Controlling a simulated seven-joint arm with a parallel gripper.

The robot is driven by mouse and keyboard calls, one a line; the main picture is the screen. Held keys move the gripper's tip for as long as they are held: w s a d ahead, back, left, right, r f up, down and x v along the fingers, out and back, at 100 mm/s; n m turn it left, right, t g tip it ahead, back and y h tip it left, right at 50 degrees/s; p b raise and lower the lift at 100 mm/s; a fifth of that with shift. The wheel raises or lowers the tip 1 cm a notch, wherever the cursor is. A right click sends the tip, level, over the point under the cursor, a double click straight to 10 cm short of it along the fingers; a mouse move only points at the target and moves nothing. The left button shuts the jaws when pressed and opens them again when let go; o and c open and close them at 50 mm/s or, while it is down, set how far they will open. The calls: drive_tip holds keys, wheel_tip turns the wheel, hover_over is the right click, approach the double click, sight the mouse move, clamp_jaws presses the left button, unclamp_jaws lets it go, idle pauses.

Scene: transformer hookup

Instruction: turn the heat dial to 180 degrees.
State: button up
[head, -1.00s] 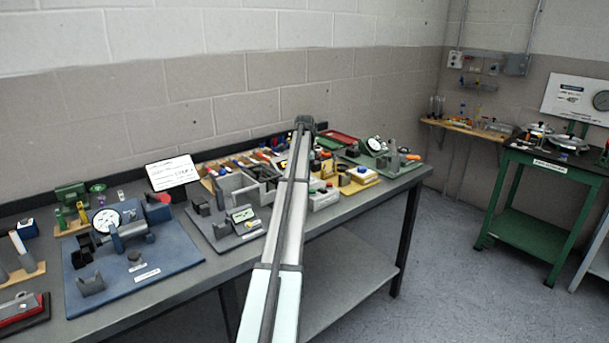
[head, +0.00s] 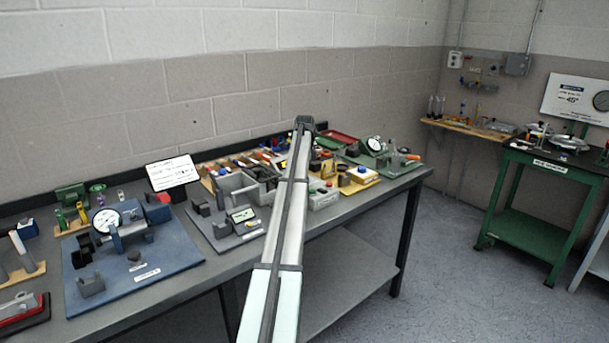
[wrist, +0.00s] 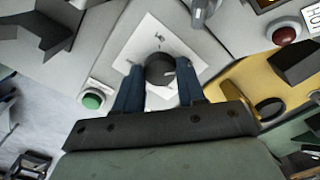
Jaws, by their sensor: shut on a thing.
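In the wrist view, the heat dial is a round black knob (wrist: 160,68) with a light pointer mark toward its right side. It sits on a white square plate (wrist: 127,52) on a light grey panel. My gripper (wrist: 160,80) reaches over the plate with its two dark blue fingers on either side of the knob, shut on it. Small markings show on the plate beyond the knob, too small to read. In the head view my arm crosses the bench and hides the dial and the fingertips.
A green button (wrist: 92,101) is left of the fingers and a red button (wrist: 287,35) at upper right. In the head view, the grey bench (head: 190,275) is crowded with fixtures, including a blue base plate (head: 175,250) at left.

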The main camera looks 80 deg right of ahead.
drive_tip(key=o, duration=1.1)
drive_tip(key=shift+c, duration=0.2)
wheel_tip(320, 180, up, 14)
drive_tip(key=shift+w+f, duration=0.1)
drive_tip(key=shift+f, duration=0.05)
